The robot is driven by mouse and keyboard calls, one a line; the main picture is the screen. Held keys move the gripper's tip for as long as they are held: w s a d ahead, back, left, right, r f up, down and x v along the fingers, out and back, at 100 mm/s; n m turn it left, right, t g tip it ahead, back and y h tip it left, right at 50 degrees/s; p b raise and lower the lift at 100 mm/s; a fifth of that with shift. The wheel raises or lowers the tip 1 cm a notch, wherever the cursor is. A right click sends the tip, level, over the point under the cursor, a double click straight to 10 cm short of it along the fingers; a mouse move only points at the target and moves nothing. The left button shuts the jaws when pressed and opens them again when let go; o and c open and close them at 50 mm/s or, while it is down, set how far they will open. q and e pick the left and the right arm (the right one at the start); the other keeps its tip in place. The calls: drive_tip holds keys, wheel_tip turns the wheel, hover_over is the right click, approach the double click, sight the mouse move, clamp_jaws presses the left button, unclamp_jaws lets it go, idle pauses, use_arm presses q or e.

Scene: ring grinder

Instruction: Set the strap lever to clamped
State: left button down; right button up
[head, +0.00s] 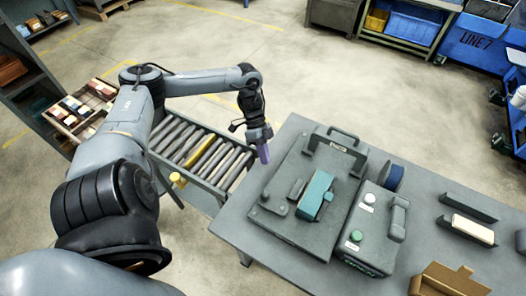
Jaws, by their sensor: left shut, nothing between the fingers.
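A grey machine plate (292,225) lies on the left part of the grey table. A teal block (315,194) sits on it, beside a small dark grey block (297,189). A short dark grey lever-like piece (272,204) lies near the plate's left edge; I cannot tell whether it is the strap lever or how it is set. My left gripper (263,153) points down with its purple fingers shut and empty, above and left of the plate, apart from these parts. My right gripper is not in view.
A dark arched handle (337,150) rises at the plate's back. A grey control box (375,228) with white and green buttons stands right of the plate, near a blue roll (391,178). A roller conveyor (200,152) adjoins the table's left.

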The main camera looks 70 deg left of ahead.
sight(271, 201)
use_arm(q)
drive_tip(key=x, duration=0.7)
drive_tip(key=shift+s+d+r+p, duration=0.4)
drive_tip(key=shift+s+d+p, duration=0.3)
drive_tip(key=shift+d+p, duration=0.1)
drive_tip(key=shift+s+d+p, duration=0.4)
drive_tip(key=shift+s+d, duration=0.1)
drive_tip(key=shift+d, duration=0.15)
